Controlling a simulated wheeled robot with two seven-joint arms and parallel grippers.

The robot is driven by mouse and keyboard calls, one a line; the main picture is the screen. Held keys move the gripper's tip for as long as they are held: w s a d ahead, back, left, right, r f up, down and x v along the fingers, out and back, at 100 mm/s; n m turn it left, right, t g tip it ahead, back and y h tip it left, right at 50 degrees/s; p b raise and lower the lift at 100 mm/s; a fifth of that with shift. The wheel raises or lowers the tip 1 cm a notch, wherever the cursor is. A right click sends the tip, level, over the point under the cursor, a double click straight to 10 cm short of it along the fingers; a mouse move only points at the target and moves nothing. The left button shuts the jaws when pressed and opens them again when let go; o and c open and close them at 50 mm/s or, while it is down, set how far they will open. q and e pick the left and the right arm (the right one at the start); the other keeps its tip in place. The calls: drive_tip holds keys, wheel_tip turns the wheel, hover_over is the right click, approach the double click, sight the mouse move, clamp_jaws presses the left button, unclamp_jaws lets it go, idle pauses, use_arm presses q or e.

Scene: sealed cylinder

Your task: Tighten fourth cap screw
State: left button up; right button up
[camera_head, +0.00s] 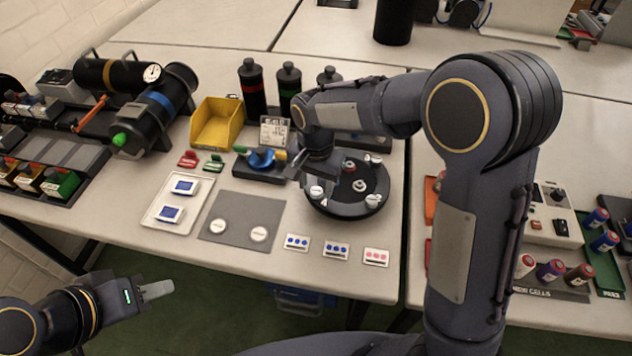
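The sealed cylinder shows as a round black body with a flat top (340,207), right of the table's middle. Several pale cap screws sit around its top: one at the front left (316,191), one at the right (373,201) and one at the back (375,159). Fittings stand near its centre. My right gripper (312,182) points down over the cylinder's left edge, just above the front-left screw. Its fingers are small and partly hidden, so its opening is unclear. My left gripper (157,290) is off the table's front edge at lower left, away from everything, its finger gap not discernible.
A grey mat (240,208) with two white discs and a white tray (172,218) lie left of the cylinder. Small dotted cards (336,250) line the front edge.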

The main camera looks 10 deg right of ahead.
sight(317, 190)
wheel_tip(317, 190, up, 8)
drive_tip(key=shift+f, duration=0.15)
idle(0.5)
drive_tip(key=shift+d, duration=0.1)
drive_tip(key=s+d+r+n+t+y, duration=0.2)
drive_tip(key=s+d+r+y, duration=0.15)
drive_tip(key=s+d, duration=0.6)
drive_tip(key=s+d+f+n+t, duration=0.1)
drive_tip(key=s+n+t, duration=0.2)
drive_tip(key=s, duration=1)
drive_tip(key=shift+s+d+f+t+p, duration=0.2)
drive_tip(key=shift+t+p, duration=0.1)
drive_tip(key=shift+p, duration=0.15)
